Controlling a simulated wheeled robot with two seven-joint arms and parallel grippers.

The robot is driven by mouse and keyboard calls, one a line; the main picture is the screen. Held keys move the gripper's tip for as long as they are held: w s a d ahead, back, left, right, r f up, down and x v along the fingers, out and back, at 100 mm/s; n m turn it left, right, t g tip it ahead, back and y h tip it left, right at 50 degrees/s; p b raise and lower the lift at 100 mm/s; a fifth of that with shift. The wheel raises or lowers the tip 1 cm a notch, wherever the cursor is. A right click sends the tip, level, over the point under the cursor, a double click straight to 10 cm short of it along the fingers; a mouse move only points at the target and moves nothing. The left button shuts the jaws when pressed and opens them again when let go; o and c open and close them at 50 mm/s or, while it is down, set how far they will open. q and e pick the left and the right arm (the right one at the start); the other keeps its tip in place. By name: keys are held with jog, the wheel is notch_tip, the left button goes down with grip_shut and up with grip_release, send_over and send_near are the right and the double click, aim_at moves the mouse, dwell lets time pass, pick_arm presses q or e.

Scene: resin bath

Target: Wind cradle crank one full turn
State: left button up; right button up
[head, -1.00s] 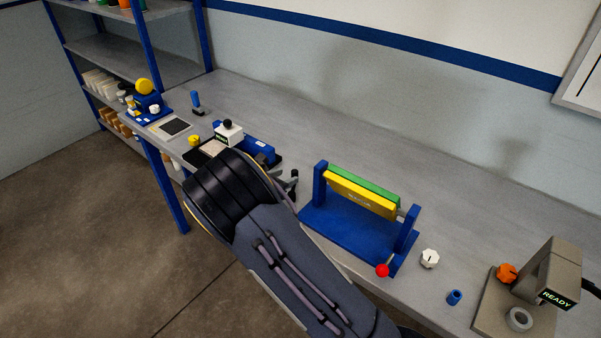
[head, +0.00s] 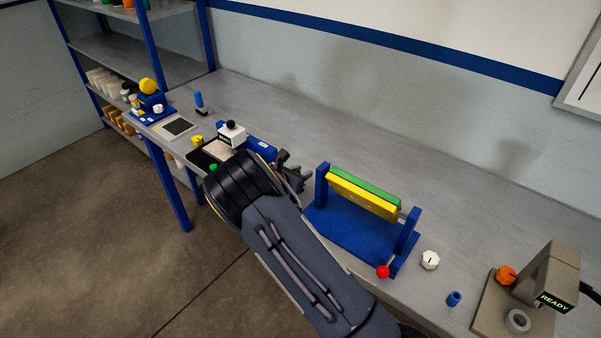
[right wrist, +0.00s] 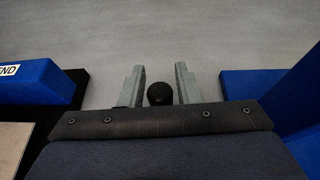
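The cradle is a blue stand (head: 345,232) with two uprights that carry a bar, yellow in front (head: 360,195) and green behind. Its crank (head: 383,271), with a red knob, is low on the right upright, near the bench's front edge. My right gripper (head: 298,176) is left of the cradle, well away from the crank and not touching it. In the right wrist view its two grey fingers (right wrist: 160,86) stand apart. A black round knob (right wrist: 160,94) shows between them with gaps at its sides; I cannot tell what it belongs to. My left gripper is not in view.
A blue block with a dark tray (head: 262,148) lies left of my right gripper. Right of the crank are a white knob (head: 430,260), a blue cylinder (head: 454,298) and a grey device reading READY (head: 550,280). The bench behind the cradle is clear.

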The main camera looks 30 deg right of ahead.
grip_shut()
jog(key=shift+s, duration=0.1)
jog(key=shift+s+d+m+g+h, duration=0.15)
jog(key=shift+d+m+g, duration=0.05)
jog(key=shift+m+g, duration=0.3)
jog(key=shift+s+d+m+g+h, duration=0.15)
jog(key=shift+m+g, duration=0.25)
jog(key=shift+g, duration=0.1)
jog(key=shift+s+d+m+g, duration=0.3)
jog(key=shift+s+m+g, duration=0.1)
jog(key=shift+m+g, duration=0.45)
jog(key=s+m+g, duration=0.1)
jog(key=m+g+b, duration=0.1)
jog(key=m+g, duration=0.1)
jog(key=s+m+g+b, duration=0.1)
jog(key=g, duration=0.1)
jog(key=shift+s+d+f, duration=0.15)
jog(key=shift+s+d, duration=0.15)
jog(key=shift+d, duration=0.1)
jog(key=shift+s+m+g+y+b, duration=0.25)
jog(key=shift+s+m+g, duration=0.3)
jog(key=shift+m+g, duration=0.4)
jog(key=shift+s+m+g+y+b, duration=0.25)
jog(key=shift+s+m+g, duration=0.25)
jog(key=shift+m+g, duration=0.35)
jog(key=shift+s, duration=0.1)
